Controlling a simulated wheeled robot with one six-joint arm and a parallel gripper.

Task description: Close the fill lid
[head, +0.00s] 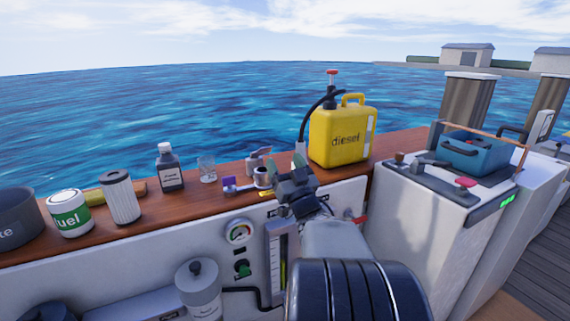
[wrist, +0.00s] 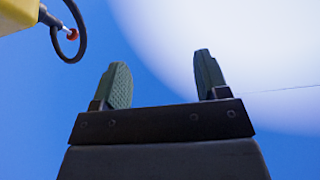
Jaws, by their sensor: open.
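My gripper (head: 300,163) is above the wooden ledge, just left of the yellow diesel can. In the wrist view my gripper (wrist: 158,82) is open, with two dark green pads wide apart and nothing between them but sky. A small grey fitting with a raised brownish flap (head: 259,155) stands on the ledge just left of my gripper. It may be the fill opening with its lid up, but it is too small to be sure. My gripper and arm cover part of the ledge beside it.
The yellow diesel can (head: 340,138) with a black hose stands close right of my gripper; its corner shows in the wrist view (wrist: 18,14). A bottle (head: 169,170), a glass (head: 207,170), a filter (head: 121,198) and a fuel tin (head: 69,214) stand left. A blue box (head: 472,152) is right.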

